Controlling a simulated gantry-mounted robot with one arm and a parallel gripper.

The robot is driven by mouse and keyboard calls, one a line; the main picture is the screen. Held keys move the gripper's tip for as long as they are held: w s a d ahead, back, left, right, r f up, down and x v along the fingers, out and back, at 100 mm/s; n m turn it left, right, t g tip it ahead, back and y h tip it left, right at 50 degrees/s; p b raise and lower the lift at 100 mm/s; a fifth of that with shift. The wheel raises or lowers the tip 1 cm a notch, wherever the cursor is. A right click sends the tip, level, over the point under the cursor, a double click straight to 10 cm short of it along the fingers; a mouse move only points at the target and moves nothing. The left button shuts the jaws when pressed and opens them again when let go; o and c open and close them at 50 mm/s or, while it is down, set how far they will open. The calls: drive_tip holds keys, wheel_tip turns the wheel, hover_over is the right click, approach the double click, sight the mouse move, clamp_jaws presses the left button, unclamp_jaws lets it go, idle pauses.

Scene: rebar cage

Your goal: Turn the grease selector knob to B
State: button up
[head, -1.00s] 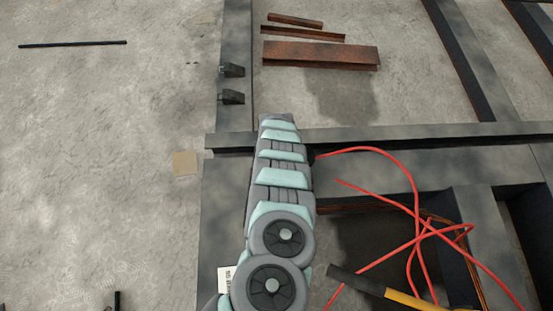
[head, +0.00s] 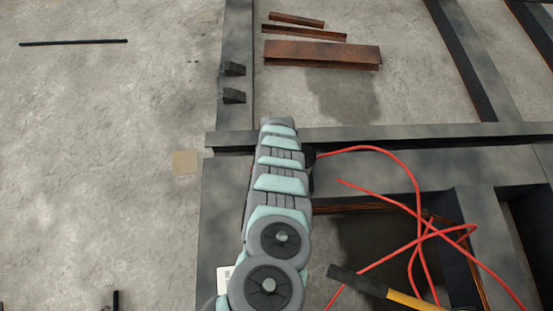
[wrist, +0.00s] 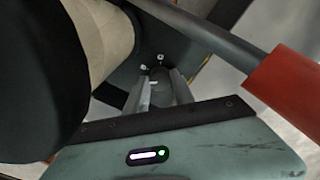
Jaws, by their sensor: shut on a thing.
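In the wrist view my gripper (wrist: 160,95) has its two pale fingers on either side of a small dark grey knob (wrist: 160,78) and is shut on it. The knob sits against a dark panel (wrist: 128,78), with small white marks just beyond it. I cannot read any letter or tell which way the knob points. In the head view my arm covers the knob and my gripper.
In the wrist view a large beige and black cylinder (wrist: 98,35) is close on the left, and a grey bar with a red sleeve (wrist: 285,85) on the right. The head view shows red cable (head: 400,175), a yellow-handled hammer (head: 365,283) and rusty steel pieces (head: 320,53).

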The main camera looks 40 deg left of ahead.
clamp_jaws()
drive_tip(key=shift+m+p, duration=0.35)
drive_tip(key=shift+m, duration=0.35)
drive_tip(key=o, duration=0.8)
unclamp_jaws()
drive_tip(key=shift+o, duration=0.2)
